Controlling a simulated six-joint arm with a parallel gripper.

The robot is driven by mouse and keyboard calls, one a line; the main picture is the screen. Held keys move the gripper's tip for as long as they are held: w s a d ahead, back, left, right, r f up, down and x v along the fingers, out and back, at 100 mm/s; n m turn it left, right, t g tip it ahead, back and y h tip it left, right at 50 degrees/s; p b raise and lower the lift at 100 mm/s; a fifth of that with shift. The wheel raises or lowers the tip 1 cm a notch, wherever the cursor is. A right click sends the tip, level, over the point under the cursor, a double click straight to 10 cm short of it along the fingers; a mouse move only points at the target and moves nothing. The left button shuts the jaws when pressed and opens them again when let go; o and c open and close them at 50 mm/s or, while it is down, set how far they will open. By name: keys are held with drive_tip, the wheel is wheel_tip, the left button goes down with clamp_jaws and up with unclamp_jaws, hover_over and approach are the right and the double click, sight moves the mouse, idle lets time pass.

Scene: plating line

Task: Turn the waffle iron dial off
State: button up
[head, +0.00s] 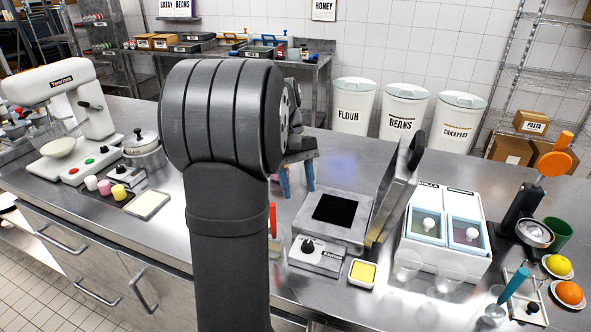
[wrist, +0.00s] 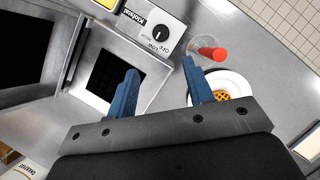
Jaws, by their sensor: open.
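The waffle iron (head: 300,228) stands on the steel counter with its lid (head: 400,190) raised on the right. Its black dial (head: 307,246) is on the pale front panel. In the wrist view the dial (wrist: 160,33) shows beside OFF, LOW and HIGH lettering; I cannot tell which mark it points to. The dark cooking plate (wrist: 100,77) is bare. My gripper (head: 297,168) is open and empty, above and behind the iron, partly hidden by my arm. In the wrist view my gripper (wrist: 160,66) has its blue fingers spread, with the dial beyond the fingertips, untouched.
A red-handled tool in a clear cup (wrist: 212,53) and a white plate with a waffle (wrist: 235,82) are beside the iron. A yellow-filled dish (head: 362,273) is at its front right. A white box with blue-rimmed bins (head: 475,262) and clear cups (head: 408,262) stand further right.

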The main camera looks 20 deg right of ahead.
drive_tip(key=v, duration=0.3)
drive_tip(key=shift+r, duration=0.25)
drive_tip(key=s+d+m+t+y, duration=0.25)
drive_tip(key=d+m, duration=0.35)
drive_tip(key=m, duration=0.4)
drive_tip(key=m+y, duration=0.1)
drive_tip(key=m, duration=0.1)
approach(308, 243)
drive_tip(key=x, duration=0.8)
drive_tip(key=shift+d, duration=0.1)
drive_tip(key=c, duration=1)
